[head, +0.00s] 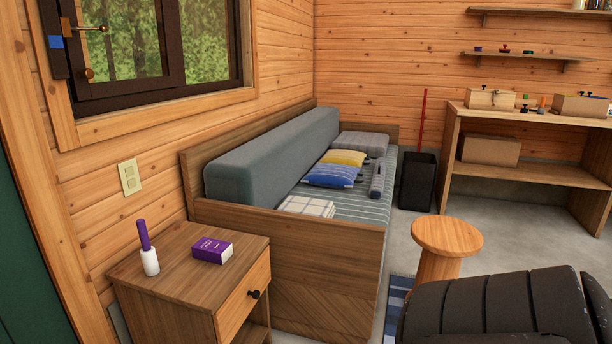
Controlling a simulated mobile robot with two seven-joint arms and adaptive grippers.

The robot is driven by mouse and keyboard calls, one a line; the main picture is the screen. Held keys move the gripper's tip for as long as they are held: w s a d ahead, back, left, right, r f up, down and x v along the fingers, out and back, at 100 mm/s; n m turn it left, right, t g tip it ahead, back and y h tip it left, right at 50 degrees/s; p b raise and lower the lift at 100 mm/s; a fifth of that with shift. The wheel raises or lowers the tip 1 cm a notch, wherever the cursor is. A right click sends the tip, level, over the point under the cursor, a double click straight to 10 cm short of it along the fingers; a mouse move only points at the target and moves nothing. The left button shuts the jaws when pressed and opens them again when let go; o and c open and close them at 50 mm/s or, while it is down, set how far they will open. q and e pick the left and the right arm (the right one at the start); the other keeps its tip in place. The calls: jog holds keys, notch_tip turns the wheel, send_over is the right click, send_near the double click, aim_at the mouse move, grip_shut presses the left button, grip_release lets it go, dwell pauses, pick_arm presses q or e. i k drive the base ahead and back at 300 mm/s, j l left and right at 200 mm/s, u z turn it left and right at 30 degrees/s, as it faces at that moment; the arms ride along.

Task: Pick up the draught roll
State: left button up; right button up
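A small grey roll (377,182), which looks like the draught roll, lies on the striped mattress (346,204) of the daybed, near its front edge. It lies to the right of a blue striped cushion (330,175). A much larger grey bolster (280,152) runs along the wall side of the daybed. Neither of my grippers is in view, and nothing is seen touching the roll.
The daybed's wooden end panel (318,270) and a nightstand (190,290) stand in front. A round stool (446,236) and a black bin (417,181) stand right of the daybed. A black ribbed form (500,308), unclear what, fills the lower right.

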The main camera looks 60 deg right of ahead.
aim_at(377, 186)
jog(key=z, duration=2.35)
jog(key=i+l+z, duration=0.6)
jog(key=i+z, duration=0.2)
jog(key=i+l+z, duration=0.1)
jog(key=i+z, duration=0.3)
jog(key=i+l, duration=0.15)
jog(key=i, duration=0.7)
jog(key=i+l+z, duration=0.1)
jog(key=i, duration=0.7)
jog(key=i+u, duration=0.2)
jog(key=i, duration=0.65)
jog(key=i+l+u, duration=0.2)
jog(key=i, duration=0.65)
jog(key=i+j+u, duration=0.1)
jog(key=i+u, duration=0.65)
jog(key=u, duration=0.2)
jog(key=i+l+u, duration=0.15)
jog(key=i+u, duration=0.3)
jog(key=k, duration=0.05)
